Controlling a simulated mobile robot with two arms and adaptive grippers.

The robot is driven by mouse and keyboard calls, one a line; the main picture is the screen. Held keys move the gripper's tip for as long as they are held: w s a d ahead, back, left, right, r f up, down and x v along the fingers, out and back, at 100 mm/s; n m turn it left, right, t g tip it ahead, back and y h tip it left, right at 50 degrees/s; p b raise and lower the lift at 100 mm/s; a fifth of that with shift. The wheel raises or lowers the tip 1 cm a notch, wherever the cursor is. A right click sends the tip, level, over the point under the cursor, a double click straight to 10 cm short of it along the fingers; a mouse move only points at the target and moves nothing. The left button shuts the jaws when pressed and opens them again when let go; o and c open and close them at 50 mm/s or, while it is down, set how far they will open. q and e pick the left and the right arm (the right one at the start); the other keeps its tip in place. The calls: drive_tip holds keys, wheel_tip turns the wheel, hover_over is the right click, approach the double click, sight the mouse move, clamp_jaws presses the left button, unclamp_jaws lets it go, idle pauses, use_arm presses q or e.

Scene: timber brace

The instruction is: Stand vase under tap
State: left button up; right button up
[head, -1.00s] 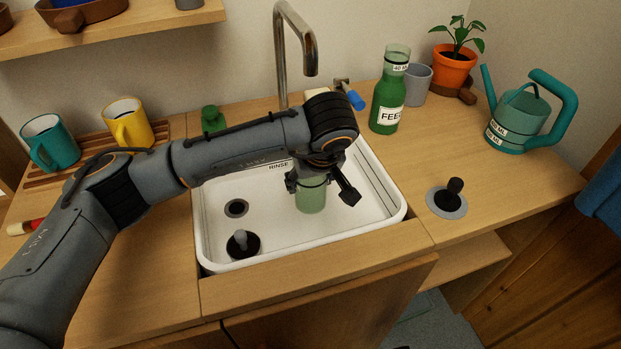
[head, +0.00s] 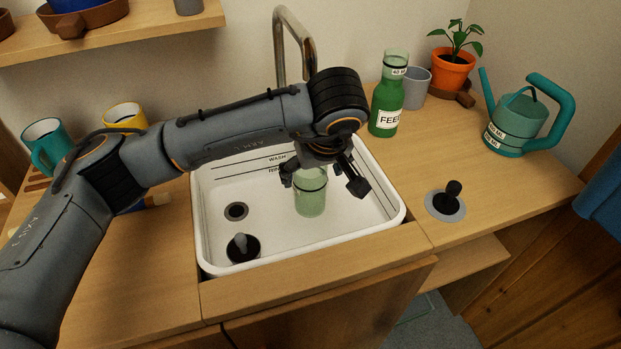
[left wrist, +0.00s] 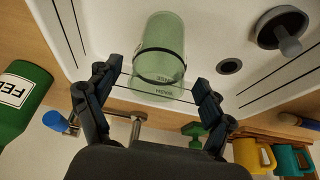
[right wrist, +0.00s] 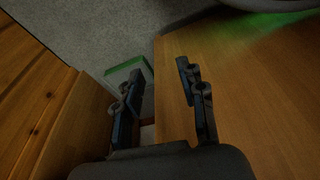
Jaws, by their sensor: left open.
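The vase, a pale green see-through vessel with a dark band (head: 311,196), stands in the right part of the white sink (head: 215,250). It also shows in the left wrist view (left wrist: 163,45). The steel tap (head: 281,45) rises behind the sink; my left arm hides its lower part, and I cannot tell whether its spout is directly over the vase. My right gripper (right wrist: 156,80) is open and empty, away from the sink.
A green FEED bottle (head: 386,112), a grey cup (head: 415,88), a potted plant (head: 452,70) and a teal watering can (head: 515,122) stand right of the sink. A black plunger-like knob (head: 452,194) is on the right counter. Mugs (head: 45,143) stand at left.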

use_arm(q)
drive_tip(key=v, duration=0.6)
drive_tip(key=shift+r, duration=0.25)
use_arm(e)
drive_tip(key=shift+s+a+f, duration=0.1)
drive_tip(key=shift+s+f, duration=0.15)
drive_tip(key=shift+f, duration=0.25)
drive_tip(key=shift+s+f, duration=0.25)
drive_tip(key=shift+f, duration=0.2)
use_arm(q)
drive_tip(key=shift+s, duration=0.1)
use_arm(e)
drive_tip(key=shift+w+r, duration=0.1)
